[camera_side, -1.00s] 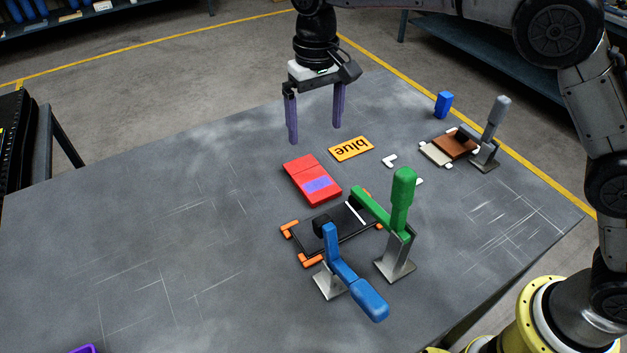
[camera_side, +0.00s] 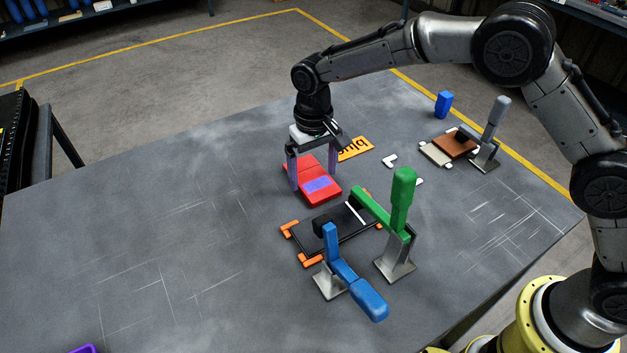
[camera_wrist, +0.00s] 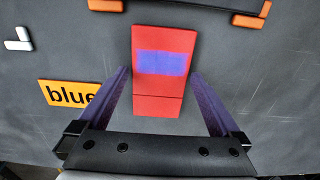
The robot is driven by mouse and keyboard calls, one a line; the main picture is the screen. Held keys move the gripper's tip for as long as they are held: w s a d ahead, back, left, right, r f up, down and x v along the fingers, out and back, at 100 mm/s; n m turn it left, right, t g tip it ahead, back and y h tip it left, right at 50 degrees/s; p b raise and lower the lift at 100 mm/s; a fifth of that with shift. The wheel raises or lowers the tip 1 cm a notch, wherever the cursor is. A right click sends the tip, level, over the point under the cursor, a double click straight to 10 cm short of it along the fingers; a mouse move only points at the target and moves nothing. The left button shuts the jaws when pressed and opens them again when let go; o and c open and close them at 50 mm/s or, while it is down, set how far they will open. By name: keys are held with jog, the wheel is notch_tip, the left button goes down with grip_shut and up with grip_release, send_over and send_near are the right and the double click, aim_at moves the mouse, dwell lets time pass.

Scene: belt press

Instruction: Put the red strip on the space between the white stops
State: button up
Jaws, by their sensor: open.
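The red strip (camera_side: 322,197) lies flat on the table with a blue-violet patch on its face. It also shows in the wrist view (camera_wrist: 163,103). My gripper (camera_side: 313,182) is open and low over the strip, one finger on each side. In the wrist view the strip lies between and ahead of the fingers, with gaps at both sides. A white L-shaped stop (camera_side: 389,160) lies right of the strip, with another white piece (camera_side: 419,182) partly behind the green lever. White corner pieces (camera_side: 450,166) also show around a brown block (camera_side: 454,145) farther back.
An orange plate reading "blue" (camera_side: 357,147) lies just behind the strip. In front are orange stops (camera_side: 311,260) around a dark plate, with a blue-handled clamp (camera_side: 370,303) and a green-handled clamp (camera_side: 403,190). A grey-handled clamp (camera_side: 496,115) and blue block (camera_side: 444,104) stand farther back.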

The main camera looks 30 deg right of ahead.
jog(key=shift+f, duration=0.35)
jog(key=shift+c, duration=0.2)
